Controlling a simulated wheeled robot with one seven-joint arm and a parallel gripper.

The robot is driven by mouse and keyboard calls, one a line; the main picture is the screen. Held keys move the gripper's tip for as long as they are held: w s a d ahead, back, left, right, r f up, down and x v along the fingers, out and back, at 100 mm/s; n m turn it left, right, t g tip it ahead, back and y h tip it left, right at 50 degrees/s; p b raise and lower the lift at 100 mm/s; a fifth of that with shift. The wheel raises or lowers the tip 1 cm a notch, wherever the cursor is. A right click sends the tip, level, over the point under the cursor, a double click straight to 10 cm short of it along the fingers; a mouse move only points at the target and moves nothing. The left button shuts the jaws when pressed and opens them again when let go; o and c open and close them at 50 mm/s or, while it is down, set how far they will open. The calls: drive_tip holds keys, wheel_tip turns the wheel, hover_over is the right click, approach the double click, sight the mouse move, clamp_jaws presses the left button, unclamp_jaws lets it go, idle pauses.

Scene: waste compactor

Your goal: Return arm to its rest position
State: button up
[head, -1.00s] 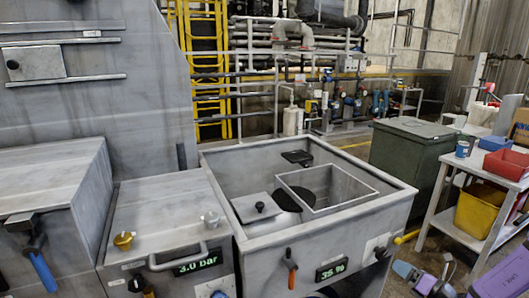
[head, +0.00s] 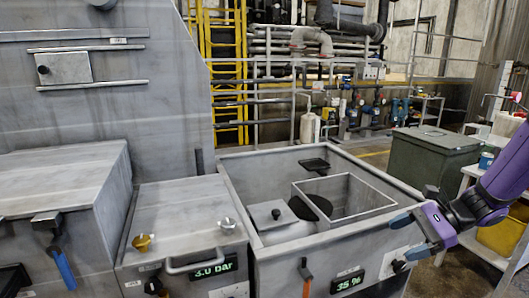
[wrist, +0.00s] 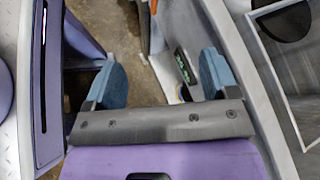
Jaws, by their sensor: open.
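My gripper (head: 403,243) is at the right of the head view, at the end of my purple arm (head: 495,190). It is in front of the right front corner of the grey open-topped bin (head: 300,240). Its two blue fingers are apart. In the wrist view the gripper (wrist: 160,78) shows its fingers spread wide with nothing between them, only floor and part of the bin's front beyond. I cannot tell whether a finger touches the bin.
The bin front carries an orange-handled lever (head: 306,275) and a 35 % display (head: 347,282). A 3.0 bar panel (head: 213,268) is to its left. A green container (head: 430,155) stands behind my arm. A white bench with a yellow tub (head: 500,238) is at the right.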

drive_tip(key=s+a+r+n+t+h, duration=0.1)
drive_tip(key=s+r+n+h, duration=0.4)
drive_tip(key=s+r+n, duration=0.3)
drive_tip(key=s+a+r+n+t+h, duration=0.1)
drive_tip(key=s+r+n+t+h, duration=0.1)
drive_tip(key=s+r+n+h, duration=0.4)
drive_tip(key=s+r+n, duration=0.2)
drive_tip(key=s+r, duration=0.3)
drive_tip(key=r, duration=0.1)
drive_tip(key=shift+s+a+t, duration=0.3)
drive_tip(key=shift+a, duration=0.05)
clamp_jaws()
idle(0.9)
